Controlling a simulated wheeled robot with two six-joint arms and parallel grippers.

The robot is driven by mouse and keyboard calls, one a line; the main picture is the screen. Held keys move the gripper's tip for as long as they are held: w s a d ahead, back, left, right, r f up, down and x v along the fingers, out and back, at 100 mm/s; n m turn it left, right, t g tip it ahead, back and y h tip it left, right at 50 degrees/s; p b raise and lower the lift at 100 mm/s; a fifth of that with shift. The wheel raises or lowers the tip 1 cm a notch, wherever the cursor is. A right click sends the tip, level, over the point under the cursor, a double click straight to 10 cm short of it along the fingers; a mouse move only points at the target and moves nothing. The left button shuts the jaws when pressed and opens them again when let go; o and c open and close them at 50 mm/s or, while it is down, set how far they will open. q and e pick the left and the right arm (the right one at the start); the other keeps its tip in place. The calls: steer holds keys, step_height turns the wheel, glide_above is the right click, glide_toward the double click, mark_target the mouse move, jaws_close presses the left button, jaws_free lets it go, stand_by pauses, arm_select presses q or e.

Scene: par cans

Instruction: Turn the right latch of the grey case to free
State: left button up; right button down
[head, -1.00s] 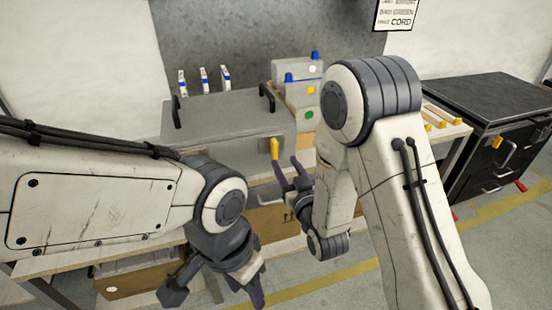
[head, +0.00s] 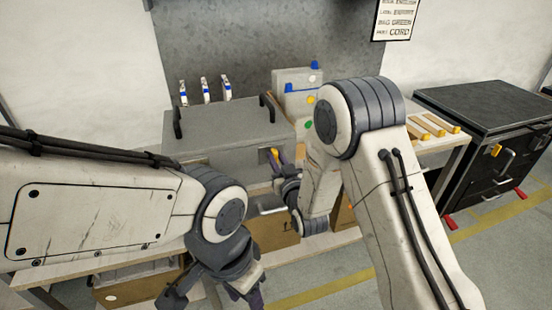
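The grey case (head: 225,128) stands shut on the bench, with a dark handle at each end of its top. Its right latch (head: 274,156) is yellow and sits on the front face near the right end. My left gripper (head: 254,298) hangs low in front of the bench, away from the case, partly cut off by the lower edge. The left latch is not visible.
Grey boxes with coloured knobs (head: 295,92) stand behind the case's right end. Several white and blue items (head: 205,90) stand behind it. A black drawer cabinet (head: 490,125) is at the right. A cardboard box (head: 275,232) is under the bench.

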stand_by(0.3)
steer(key=shift+s+a+f+n+b, duration=0.1)
steer(key=shift+a+f+n+b, duration=0.2)
steer(key=shift+n+b, duration=2.2)
steer(key=shift+s+a+f+n+b, duration=0.1)
steer(key=shift+a+f+n+b, duration=0.15)
steer(key=shift+n+b, duration=2.2)
steer(key=shift+s+a+f+n+b, duration=0.2)
steer(key=shift+n+b, duration=0.8)
steer(key=shift+n, duration=2.95)
steer(key=shift+w+f, duration=0.1)
steer(key=shift+f, duration=0.05)
steer(key=c, duration=0.8)
jaws_free()
